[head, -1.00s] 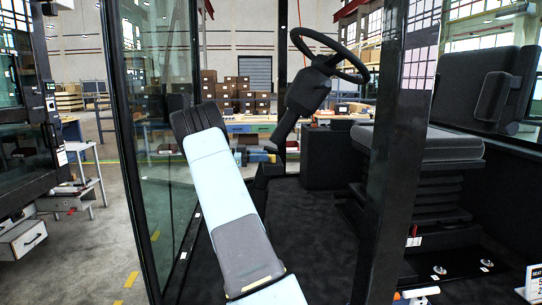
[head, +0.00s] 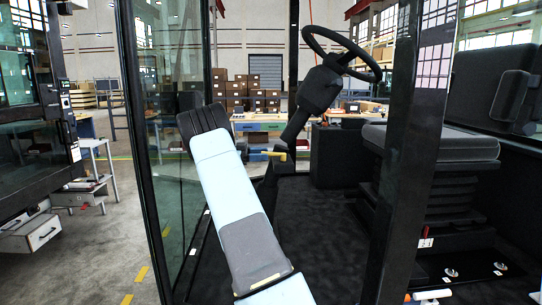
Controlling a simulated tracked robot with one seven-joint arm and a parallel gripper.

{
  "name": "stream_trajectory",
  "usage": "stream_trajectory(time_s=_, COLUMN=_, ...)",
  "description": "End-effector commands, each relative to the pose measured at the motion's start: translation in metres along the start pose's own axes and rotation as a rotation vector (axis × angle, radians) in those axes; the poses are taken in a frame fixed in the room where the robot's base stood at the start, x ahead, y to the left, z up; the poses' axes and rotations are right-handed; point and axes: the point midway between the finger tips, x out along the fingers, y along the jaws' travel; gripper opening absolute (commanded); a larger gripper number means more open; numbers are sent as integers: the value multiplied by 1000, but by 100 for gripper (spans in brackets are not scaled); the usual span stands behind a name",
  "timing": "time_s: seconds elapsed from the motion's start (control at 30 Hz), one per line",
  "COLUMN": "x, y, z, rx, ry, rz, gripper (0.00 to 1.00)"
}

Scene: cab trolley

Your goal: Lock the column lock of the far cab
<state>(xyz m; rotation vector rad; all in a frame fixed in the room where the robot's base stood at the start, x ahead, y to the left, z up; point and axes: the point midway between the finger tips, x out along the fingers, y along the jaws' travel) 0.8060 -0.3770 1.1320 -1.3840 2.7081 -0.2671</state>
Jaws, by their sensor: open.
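The cab's steering column (head: 296,128) rises from the dark floor and leans right, with a black steering wheel (head: 341,52) on top. A small yellow lever (head: 276,153), which looks like the column lock, sticks out to the left low on the column, roughly level. My pale blue and grey arm reaches through the cab's door opening, and its dark elbow is left of the column. My gripper is not seen; the arm seems to hide it. I cannot tell whether it touches the lever.
A black cab pillar (head: 405,150) stands right of my arm and a glass door (head: 170,170) stands left of it. The black seat (head: 440,143) fills the right side. The cab floor (head: 325,220) between arm and seat is clear. Boxes (head: 245,95) are stacked far behind.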

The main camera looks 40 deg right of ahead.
Motion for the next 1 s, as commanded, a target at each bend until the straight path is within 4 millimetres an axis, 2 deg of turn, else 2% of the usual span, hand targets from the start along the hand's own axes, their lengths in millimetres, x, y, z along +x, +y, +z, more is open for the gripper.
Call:
stream_trajectory(time_s=0.2, x=-44, y=0, z=1, rx=-1, ry=0, rz=-1, gripper=43)
stream_trajectory(time_s=0.4, x=-70, y=0, z=2, rx=-1, ry=1, rz=0, gripper=43)
stream_trajectory(time_s=0.6, x=-80, y=1, z=1, rx=-2, ry=1, rz=2, gripper=43)
stream_trajectory(time_s=1.0, x=-81, y=1, z=1, rx=-2, ry=1, rz=2, gripper=43)
